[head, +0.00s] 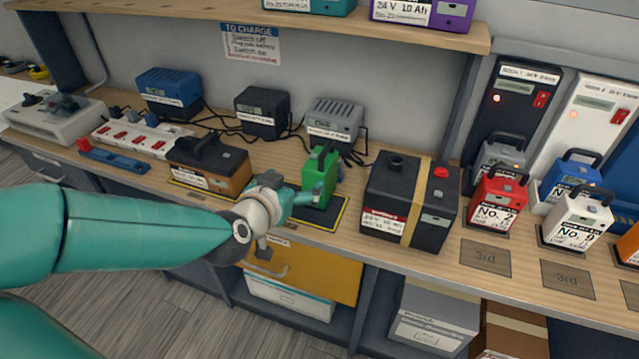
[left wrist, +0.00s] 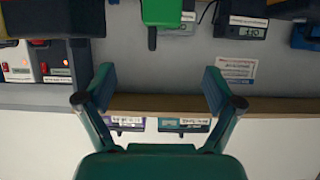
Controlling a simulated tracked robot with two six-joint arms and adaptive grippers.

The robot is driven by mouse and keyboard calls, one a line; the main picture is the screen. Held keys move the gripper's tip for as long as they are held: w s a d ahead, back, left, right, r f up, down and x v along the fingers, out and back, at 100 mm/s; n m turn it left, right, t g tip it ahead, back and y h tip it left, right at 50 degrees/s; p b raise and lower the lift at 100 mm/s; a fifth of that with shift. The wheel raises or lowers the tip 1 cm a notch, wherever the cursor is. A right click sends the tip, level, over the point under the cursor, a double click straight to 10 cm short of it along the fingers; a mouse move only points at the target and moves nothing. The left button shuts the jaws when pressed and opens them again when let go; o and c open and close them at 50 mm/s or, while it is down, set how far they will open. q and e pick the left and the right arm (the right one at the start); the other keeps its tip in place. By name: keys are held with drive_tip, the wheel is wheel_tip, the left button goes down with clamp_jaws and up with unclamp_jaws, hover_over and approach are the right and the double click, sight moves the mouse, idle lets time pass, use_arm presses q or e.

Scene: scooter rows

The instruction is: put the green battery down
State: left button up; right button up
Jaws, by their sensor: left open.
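The green battery (head: 319,165) stands upright on a dark mat with a yellow border (head: 330,222) on the wooden bench, in front of the grey charger. Its dark handle is at the top. My left gripper (head: 326,184) is in front of the battery and hides part of its lower front. In the left wrist view the gripper (left wrist: 158,78) is open, with nothing between its fingers. The green battery (left wrist: 161,12) shows there at the top edge, past the fingertips. My right gripper is not in view.
An orange-and-black battery (head: 208,165) stands to the left, and a large black case with a yellow strap (head: 408,203) to the right. Blue (head: 170,92), black (head: 262,112) and grey (head: 335,119) chargers with cables stand behind. Red (head: 497,197) and white (head: 576,222) batteries stand further right.

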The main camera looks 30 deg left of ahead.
sight(313, 172)
use_arm(q)
drive_tip(key=x, duration=1.1)
drive_tip(key=shift+w+a+r, duration=0.1)
drive_tip(key=shift+w+a, duration=0.1)
drive_tip(key=shift+p+x, duration=0.75)
drive_tip(key=shift+x, duration=1.85)
drive_tip(key=c, duration=1.7)
drive_tip(key=shift+w+a+r, duration=0.1)
drive_tip(key=shift+r, duration=0.1)
clamp_jaws()
